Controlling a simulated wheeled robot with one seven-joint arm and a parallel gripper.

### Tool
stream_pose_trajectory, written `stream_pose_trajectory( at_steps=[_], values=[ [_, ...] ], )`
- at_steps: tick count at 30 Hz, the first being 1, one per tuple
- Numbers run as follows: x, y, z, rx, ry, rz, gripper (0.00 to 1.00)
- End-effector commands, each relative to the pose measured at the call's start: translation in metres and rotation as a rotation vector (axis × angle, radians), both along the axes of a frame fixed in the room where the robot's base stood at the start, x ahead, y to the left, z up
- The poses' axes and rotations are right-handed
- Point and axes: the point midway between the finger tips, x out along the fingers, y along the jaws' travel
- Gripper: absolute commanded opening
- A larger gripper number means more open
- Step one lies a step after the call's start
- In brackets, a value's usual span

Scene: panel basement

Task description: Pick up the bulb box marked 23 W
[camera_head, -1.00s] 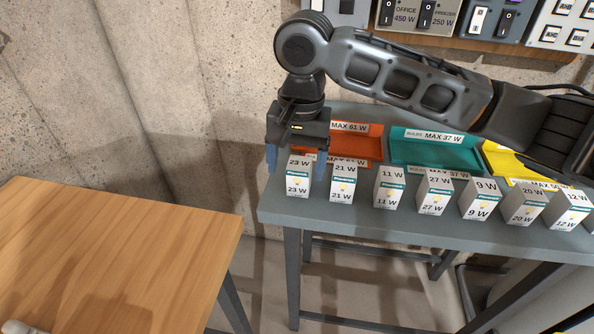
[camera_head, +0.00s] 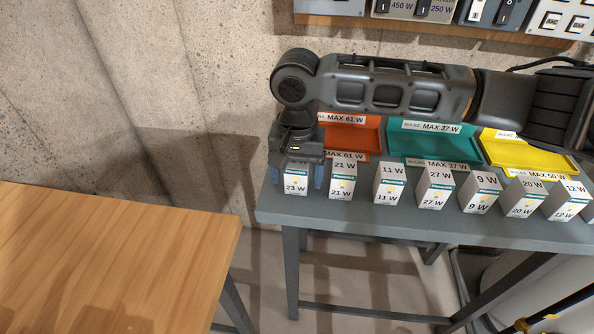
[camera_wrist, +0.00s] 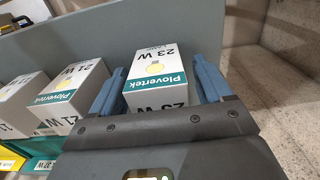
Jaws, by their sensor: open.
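The white and teal bulb box marked 23 W (camera_head: 296,184) stands at the left end of a row of boxes on the grey table (camera_head: 330,218). The box also shows in the wrist view (camera_wrist: 158,75), between two blue fingers. My gripper (camera_head: 297,172) is lowered over this box from above. In the wrist view my gripper (camera_wrist: 160,90) is open, with one finger on each side of the box. A narrow gap shows on the right; on the left I cannot tell whether the finger touches. The gripper hides the top of the box in the head view.
The 21 W box (camera_head: 342,181) stands close to the right, with the 11 W box (camera_head: 389,184) and several more beyond. Behind are an orange tray (camera_head: 352,137), a teal tray (camera_head: 420,147) and a yellow tray (camera_head: 525,152). A wooden table (camera_head: 100,260) is at left.

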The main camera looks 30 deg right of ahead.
Motion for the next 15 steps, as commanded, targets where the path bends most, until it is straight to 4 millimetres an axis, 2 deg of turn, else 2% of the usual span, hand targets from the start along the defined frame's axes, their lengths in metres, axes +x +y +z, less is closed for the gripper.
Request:
stream_pose_trajectory(
  at_steps=[7, 15],
  values=[
    [0.0000, 0.0002, -0.0024, 0.000, 0.000, 0.001, 0.79],
    [0.0000, 0.0003, -0.0021, 0.001, -0.001, 0.001, 0.54]
  ],
)
